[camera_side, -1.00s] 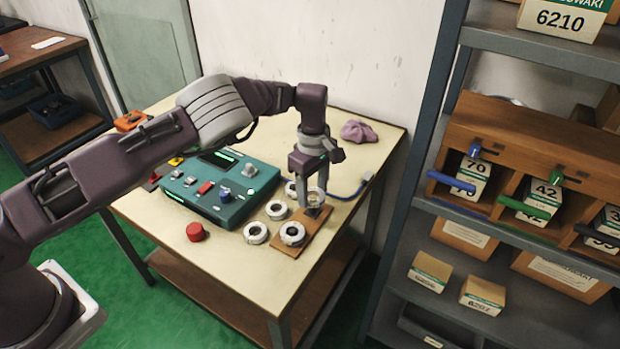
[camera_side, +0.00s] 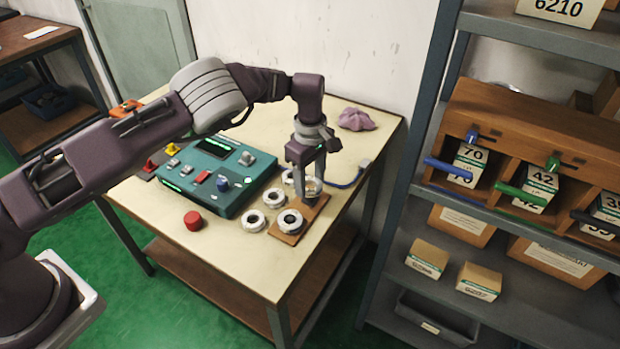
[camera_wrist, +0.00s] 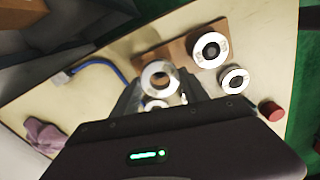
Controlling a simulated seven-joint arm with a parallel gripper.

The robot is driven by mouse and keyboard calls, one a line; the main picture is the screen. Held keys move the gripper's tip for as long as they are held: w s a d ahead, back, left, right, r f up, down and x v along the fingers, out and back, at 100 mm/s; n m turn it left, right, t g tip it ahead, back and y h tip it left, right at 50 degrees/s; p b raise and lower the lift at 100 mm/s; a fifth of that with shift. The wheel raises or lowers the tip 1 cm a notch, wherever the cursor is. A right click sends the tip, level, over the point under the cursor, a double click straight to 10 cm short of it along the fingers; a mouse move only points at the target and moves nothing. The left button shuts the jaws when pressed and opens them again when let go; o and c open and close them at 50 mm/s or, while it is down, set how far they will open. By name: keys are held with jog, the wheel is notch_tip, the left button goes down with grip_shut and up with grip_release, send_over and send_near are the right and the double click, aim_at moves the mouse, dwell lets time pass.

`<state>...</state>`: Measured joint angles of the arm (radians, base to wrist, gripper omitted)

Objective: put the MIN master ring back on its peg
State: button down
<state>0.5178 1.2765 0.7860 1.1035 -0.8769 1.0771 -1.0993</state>
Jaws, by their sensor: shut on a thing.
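My gripper (camera_side: 311,184) is shut on a pale metal ring (camera_wrist: 160,75), which I take to be the MIN master ring; no lettering is legible. The held ring (camera_side: 313,187) is above the far end of the wooden board (camera_side: 315,211). Brown wood and a dark shape show through its hole in the wrist view. I cannot tell whether it is around a peg or only above it. Another ring (camera_side: 290,221) sits at the board's near end, with a dark centre; it also shows in the wrist view (camera_wrist: 210,48).
Loose rings (camera_side: 254,221) (camera_side: 274,196) lie left of the board, near the teal control box (camera_side: 207,180). A red button (camera_side: 193,220) stands front left. A blue cable (camera_side: 345,184) and a purple cloth (camera_side: 355,119) lie behind. The front of the tabletop is clear.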

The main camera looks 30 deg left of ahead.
jog(key=shift+f, duration=1)
jog(key=shift+f, duration=0.7)
dwell(0.5)
jog(key=c, duration=0.5)
grip_release()
jog(key=shift+r, duration=3.75)
